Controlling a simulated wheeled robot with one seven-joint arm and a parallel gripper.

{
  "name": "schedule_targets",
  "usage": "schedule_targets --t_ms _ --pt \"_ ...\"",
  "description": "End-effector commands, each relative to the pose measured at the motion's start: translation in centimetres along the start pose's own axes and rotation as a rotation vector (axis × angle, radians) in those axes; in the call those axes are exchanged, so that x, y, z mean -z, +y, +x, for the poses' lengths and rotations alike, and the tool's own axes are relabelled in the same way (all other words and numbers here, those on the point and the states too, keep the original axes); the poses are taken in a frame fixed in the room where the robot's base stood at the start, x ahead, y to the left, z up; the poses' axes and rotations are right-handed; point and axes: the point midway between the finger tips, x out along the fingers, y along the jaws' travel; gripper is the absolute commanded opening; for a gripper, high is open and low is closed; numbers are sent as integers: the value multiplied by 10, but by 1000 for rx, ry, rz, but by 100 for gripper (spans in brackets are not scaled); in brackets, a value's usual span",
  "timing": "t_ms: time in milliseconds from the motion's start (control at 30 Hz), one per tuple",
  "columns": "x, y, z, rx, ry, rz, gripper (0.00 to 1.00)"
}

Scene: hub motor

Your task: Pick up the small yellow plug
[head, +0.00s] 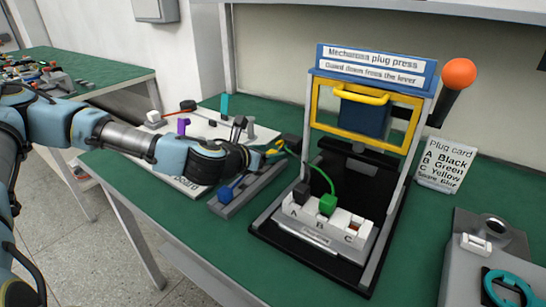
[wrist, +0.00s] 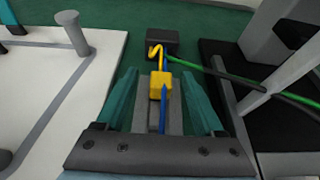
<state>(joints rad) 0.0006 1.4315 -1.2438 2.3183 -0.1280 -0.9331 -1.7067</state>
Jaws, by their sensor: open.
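The small yellow plug (wrist: 161,87) is in the middle of the wrist view, on the grey rail (wrist: 147,118), with a yellow wire curving from its far side. My gripper (wrist: 158,98) is open, with one teal finger on either side of the plug and a visible gap at each side. I cannot tell how far above the rail the fingers are. In the head view my gripper (head: 267,153) is over the far end of the rail (head: 248,190) and mostly hides the yellow plug.
A black block (wrist: 162,41) stands beyond the plug, and a green wire (wrist: 215,73) runs right from near it. The plug press (head: 372,130) holds a black plug (head: 301,195) and a green plug (head: 328,204). A blue plug (head: 226,194) is at the rail's near end. A white board (head: 190,180) lies left.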

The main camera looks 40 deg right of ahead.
Motion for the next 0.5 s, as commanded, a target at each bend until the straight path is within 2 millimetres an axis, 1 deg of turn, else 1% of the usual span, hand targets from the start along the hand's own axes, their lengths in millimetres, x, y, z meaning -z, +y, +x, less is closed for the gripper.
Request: schedule_targets --t_ms 167,300,400,500 --pt "-2 -1 14 1 1 0 70" --pt "-3 -3 36 1 1 1 70" --pt "-2 -2 48 0 0 0 70" --pt "-1 -2 54 0 0 0 70"
